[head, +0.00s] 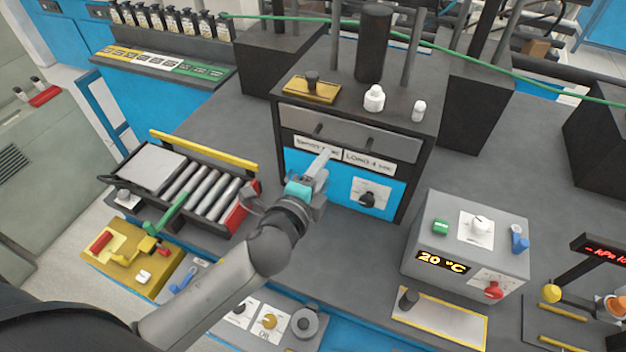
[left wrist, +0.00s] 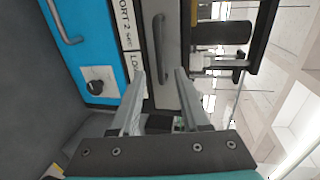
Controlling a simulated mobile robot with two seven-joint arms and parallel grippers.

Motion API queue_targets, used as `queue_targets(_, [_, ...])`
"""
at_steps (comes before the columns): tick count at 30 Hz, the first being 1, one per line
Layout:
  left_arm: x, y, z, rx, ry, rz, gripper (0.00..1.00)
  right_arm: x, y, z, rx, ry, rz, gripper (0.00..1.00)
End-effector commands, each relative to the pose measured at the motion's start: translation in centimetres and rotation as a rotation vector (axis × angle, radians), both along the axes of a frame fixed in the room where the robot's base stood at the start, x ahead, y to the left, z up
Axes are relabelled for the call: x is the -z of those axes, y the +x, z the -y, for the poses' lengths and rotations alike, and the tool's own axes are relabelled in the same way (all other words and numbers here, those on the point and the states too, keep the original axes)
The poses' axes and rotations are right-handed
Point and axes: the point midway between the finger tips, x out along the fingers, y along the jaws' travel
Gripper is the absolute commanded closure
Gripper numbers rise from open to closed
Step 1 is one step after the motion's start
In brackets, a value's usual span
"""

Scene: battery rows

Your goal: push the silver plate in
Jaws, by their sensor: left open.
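A silver-grey plate (head: 350,133) with two dark handles spans the upper front of the black cabinet. In the left wrist view the plate (left wrist: 173,90) stands on end with one handle in sight. How far it sticks out I cannot tell. My left gripper (head: 322,160) is in front of the cabinet, just below the plate, over the white label strip. Its two fingers (left wrist: 158,72) are apart with nothing between them, pointing toward the plate. Whether they touch it I cannot tell. My right gripper is not in view.
A blue panel with a black knob (head: 367,199) lies below the labels. A roller conveyor (head: 205,190) with a flat grey slab stands at left. A grey control box (head: 465,245) stands at right. White bottles (head: 374,98) stand on the cabinet. Grey table is clear between cabinet and box.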

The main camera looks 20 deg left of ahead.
Motion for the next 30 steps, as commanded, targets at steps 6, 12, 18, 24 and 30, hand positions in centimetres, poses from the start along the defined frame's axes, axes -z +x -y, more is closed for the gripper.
queue_targets(6, [-0.5, -2.9, -0.1, -0.001, 0.000, -0.001, 0.54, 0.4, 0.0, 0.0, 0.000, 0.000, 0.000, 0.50])
queue_targets(12, [-0.8, -4.0, -0.2, -0.001, 0.001, -0.001, 0.54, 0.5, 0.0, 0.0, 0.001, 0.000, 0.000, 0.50])
queue_targets(18, [-0.9, -4.2, -0.2, -0.001, 0.001, 0.001, 0.54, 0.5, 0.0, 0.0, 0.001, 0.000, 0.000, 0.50])
queue_targets(24, [-0.9, -4.2, -0.2, -0.001, 0.001, 0.000, 0.54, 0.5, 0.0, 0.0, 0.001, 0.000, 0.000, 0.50])
queue_targets(30, [-0.9, -4.1, -0.2, -0.001, 0.000, 0.000, 0.54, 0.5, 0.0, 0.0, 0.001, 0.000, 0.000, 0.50])
